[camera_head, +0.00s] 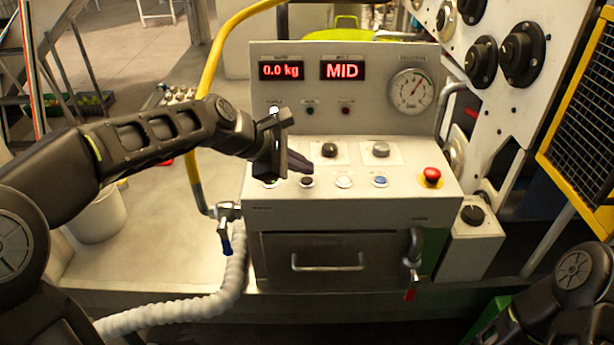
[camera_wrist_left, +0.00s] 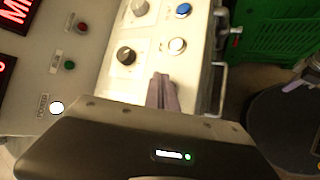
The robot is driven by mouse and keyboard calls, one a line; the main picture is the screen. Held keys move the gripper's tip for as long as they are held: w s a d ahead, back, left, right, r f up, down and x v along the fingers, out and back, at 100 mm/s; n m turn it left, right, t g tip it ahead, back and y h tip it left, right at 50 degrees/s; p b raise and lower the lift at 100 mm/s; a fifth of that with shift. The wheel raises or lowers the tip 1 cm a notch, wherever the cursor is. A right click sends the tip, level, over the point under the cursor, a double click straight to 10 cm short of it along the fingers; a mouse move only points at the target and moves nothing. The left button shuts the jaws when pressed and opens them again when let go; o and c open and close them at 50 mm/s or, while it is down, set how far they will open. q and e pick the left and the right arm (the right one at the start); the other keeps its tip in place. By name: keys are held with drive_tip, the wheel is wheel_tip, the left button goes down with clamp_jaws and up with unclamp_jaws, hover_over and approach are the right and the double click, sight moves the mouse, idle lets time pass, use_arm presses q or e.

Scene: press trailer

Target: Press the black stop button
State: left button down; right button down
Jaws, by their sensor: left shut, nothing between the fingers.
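The black stop button (camera_head: 307,181) sits in the front row of the sloped control panel (camera_head: 400,208), with a white button (camera_head: 344,182) to its right. My left gripper (camera_head: 306,166) is shut and empty, with its fingertips just above and behind the black button in the head view. I cannot tell whether they touch it. In the left wrist view the shut fingers (camera_wrist_left: 162,92) point at the panel below the white button (camera_wrist_left: 177,45), and the black button does not show there.
A blue button (camera_head: 380,181) and a red mushroom button (camera_head: 432,174) stand farther right in the row. Displays read 0.0 kg and MID beside a round gauge (camera_head: 411,91). A yellow pipe (camera_head: 207,80) stands left of the panel.

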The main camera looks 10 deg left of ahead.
sight(303, 182)
use_arm(q)
wheel_tip(303, 182, up, 5)
drive_tip(key=p, duration=0.4)
drive_tip(key=shift+p, duration=0.4)
idle(0.7)
